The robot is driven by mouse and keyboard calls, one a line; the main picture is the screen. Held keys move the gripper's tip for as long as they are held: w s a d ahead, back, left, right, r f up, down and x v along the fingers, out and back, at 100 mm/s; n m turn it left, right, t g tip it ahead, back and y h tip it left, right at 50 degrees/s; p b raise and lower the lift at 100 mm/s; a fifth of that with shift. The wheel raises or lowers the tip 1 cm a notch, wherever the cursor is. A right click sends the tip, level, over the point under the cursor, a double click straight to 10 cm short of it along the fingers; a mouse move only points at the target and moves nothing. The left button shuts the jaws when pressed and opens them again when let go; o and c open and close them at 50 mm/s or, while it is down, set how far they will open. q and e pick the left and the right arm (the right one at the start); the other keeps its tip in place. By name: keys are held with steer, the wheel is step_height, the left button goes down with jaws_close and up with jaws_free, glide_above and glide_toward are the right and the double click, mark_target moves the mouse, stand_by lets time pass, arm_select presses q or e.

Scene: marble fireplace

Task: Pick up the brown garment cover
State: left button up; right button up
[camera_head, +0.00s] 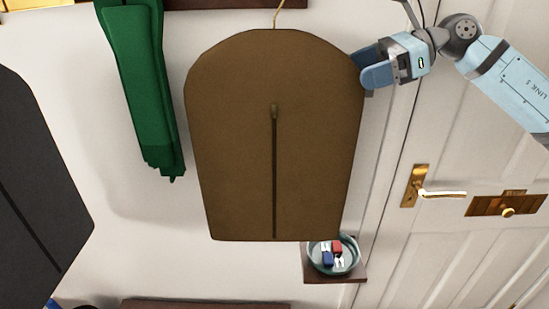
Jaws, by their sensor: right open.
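The brown garment cover (235,135) hangs upright in the middle of the head view, on a thin gold hook (278,12) at its top. A dark zip line with a small pull runs down its front. My right gripper (364,67) is at the cover's upper right edge, with its blue fingers open. The fingertips overlap the edge in the picture; I cannot tell whether they touch it. My left gripper is not in view.
A green scarf-like cloth (145,90) hangs to the left, and a dark garment cover (35,190) farther left. A white door with a brass handle (440,193) is at right.

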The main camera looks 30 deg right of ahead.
steer(key=shift+r+p+x, duration=0.2)
steer(key=shift+p+x, duration=0.2)
steer(key=shift+x, duration=0.55)
steer(key=shift+w+a+f, duration=0.2)
steer(key=shift+a+f, duration=0.1)
jaws_close()
